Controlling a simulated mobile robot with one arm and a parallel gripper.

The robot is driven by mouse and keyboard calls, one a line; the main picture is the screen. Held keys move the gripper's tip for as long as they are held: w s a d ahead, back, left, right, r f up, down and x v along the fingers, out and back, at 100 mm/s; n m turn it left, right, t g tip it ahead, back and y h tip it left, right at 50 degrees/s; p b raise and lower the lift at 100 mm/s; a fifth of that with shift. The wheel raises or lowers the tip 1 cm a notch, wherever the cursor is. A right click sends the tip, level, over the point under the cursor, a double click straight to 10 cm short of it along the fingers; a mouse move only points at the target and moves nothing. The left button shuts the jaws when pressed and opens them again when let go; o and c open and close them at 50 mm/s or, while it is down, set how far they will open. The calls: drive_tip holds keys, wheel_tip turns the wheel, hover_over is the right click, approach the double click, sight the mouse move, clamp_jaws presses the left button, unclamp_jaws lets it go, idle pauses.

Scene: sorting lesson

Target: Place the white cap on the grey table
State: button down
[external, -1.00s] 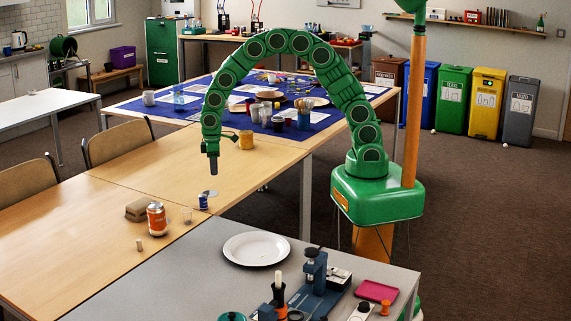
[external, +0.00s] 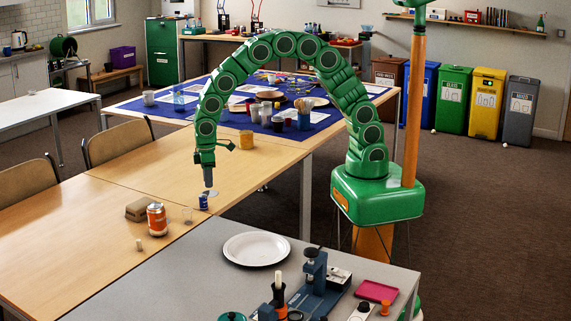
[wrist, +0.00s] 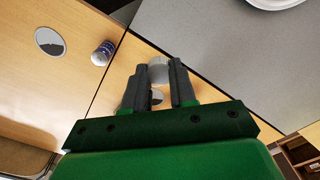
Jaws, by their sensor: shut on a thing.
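My gripper (external: 208,181) is low over the wooden table, just above and behind a small blue can. In the wrist view my gripper (wrist: 160,75) has its two dark fingers on either side of a small whitish round thing, the white cap (wrist: 158,71), and is shut on it. In the external view the cap is too small to make out at the fingertips. The grey table (external: 180,290) stands at the front, against the wooden table; it also shows at the upper right of the wrist view (wrist: 230,50).
A blue can (external: 203,203) stands near the seam, with a shiny disc (wrist: 50,41) on the wood near it. A white plate (external: 255,249) lies on the grey table.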

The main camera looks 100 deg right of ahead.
drive_tip(key=shift+a, duration=0.25)
